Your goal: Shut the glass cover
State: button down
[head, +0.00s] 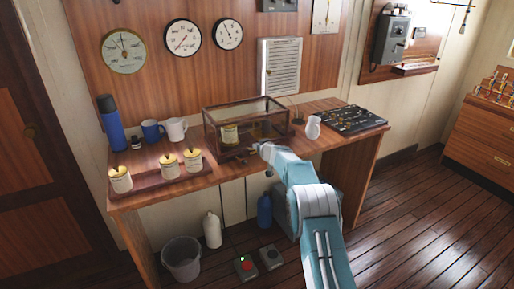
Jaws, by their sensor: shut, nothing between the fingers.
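The glass cover (245,106) is a dark wood-framed glass case on the wooden desk, with a jar with a pale label (230,134) and brass-coloured parts showing through its panes. Its top looks level, but I cannot tell whether the cover sits fully down on its base (232,152). My gripper (258,148) is at the front of the case, near its lower front edge, shut and empty. It is small in this view, and I cannot tell whether it touches the case. My arm hides part of the desk's front edge.
On the desk (325,147), a rack of lidded jars (157,177), mugs (174,130) and a blue flask (111,122) stand left. A white jug (313,127) and a dark panel (348,119) are right. A bin (182,259) and bottles stand below.

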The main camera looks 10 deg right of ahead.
jog(key=shift+s+d+f, duration=0.1)
jog(key=shift+s+f, duration=0.05)
jog(key=shift+f, duration=0.45)
jog(key=shift+s+f, duration=0.1)
jog(key=shift+f, duration=0.5)
notch_tip(320, 180, up, 5)
jog(key=s+d+f, duration=0.2)
jog(key=s+f, duration=0.4)
jog(key=s+a+r+n+g+y, duration=0.1)
jog(key=s+a+r, duration=0.25)
jog(key=r, duration=0.25)
jog(key=s+a+r+g+y, duration=0.1)
jog(key=s+a+r+y, duration=0.1)
jog(key=s+r, duration=0.4)
jog(key=s+a+r+g, duration=0.35)
jog(key=s+r, duration=0.55)
jog(key=s, duration=0.5)
jog(key=s+d+f+m+g+h, duration=0.1)
jog(key=s+d+m+h, duration=0.1)
jog(key=s, duration=1.4)
jog(key=s+d+f+m+g+h, duration=0.1)
jog(key=s+d+h, duration=0.4)
jog(key=s, duration=1.2)
jog(key=shift+d+f+m, duration=0.25)
jog(key=shift+f+m, duration=0.3)
jog(key=shift+m, duration=0.25)
jog(key=shift+g, duration=0.25)
